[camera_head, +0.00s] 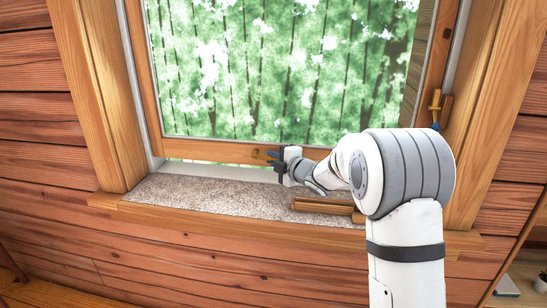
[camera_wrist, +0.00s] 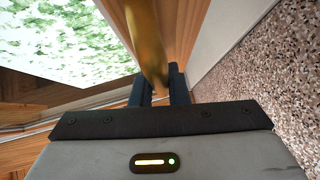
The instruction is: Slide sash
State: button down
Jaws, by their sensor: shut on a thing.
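The wooden window sash (camera_head: 205,149) holds a large pane with green trees behind it. Its bottom rail stands a little above the sill, with a pale strip showing below. My gripper (camera_head: 277,158) is at the middle of this rail. In the wrist view, a brass handle (camera_wrist: 147,42) runs between the dark fingers of my gripper (camera_wrist: 158,88), which is shut on it. The sash's wood (camera_wrist: 178,30) shows behind the handle. The finger contact is partly hidden by the gripper body.
The speckled stone sill (camera_head: 215,196) lies below the sash. A wooden piece (camera_head: 322,204) lies on its right part. A brass latch (camera_head: 436,106) sits on the right side of the frame. Wooden jambs (camera_head: 98,95) bound the opening.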

jog(key=shift+f, duration=0.65)
jog(key=c, duration=1.4)
grip_release()
jog(key=shift+r, duration=0.2)
jog(key=p+v, duration=0.1)
jog(key=v, duration=0.7)
jog(key=shift+c, duration=0.3)
